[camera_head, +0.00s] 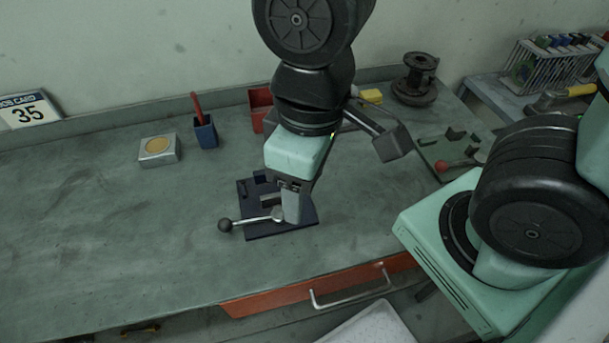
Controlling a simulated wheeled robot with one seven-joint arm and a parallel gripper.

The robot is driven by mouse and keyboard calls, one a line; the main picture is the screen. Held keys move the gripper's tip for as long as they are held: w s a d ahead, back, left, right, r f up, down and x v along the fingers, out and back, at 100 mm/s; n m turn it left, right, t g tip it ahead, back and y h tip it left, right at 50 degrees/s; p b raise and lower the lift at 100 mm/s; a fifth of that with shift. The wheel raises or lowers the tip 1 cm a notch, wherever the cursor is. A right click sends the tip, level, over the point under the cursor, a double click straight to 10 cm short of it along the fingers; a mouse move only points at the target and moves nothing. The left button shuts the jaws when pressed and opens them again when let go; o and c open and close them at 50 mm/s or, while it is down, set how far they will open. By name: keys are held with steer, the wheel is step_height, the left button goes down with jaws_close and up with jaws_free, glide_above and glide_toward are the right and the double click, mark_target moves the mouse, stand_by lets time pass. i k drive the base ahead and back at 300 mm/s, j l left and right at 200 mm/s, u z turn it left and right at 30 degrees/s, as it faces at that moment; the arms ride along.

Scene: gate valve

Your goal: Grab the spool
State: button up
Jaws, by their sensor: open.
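The spool (415,82) is dark, with a wide round bottom flange and a smaller top one. It stands upright at the back right of the bench, against the wall side. My gripper (292,203) points down over the middle of the bench, in front of and well to the left of the spool. It is open and apart from the spool. It overlaps a dark plate (252,228) with a ball-ended lever (245,222); whether they touch is unclear.
A grey block on a dark bar (392,143) shows between my gripper and the spool. A fixture with a red knob (441,166) lies right. A blue cup (206,135), red bin (260,105) and silver box (159,150) stand left.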

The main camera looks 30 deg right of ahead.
mark_target(413, 85)
steer(key=k+l, duration=0.4)
steer(key=l, duration=0.2)
steer(key=k+l+u, duration=0.1)
steer(key=l, duration=0.25)
steer(key=k+l, duration=0.1)
steer(key=l, duration=0.2)
steer(key=k+l+u, duration=0.1)
steer(key=l, duration=0.5)
steer(key=i+l, duration=0.15)
steer(key=l+u, duration=0.05)
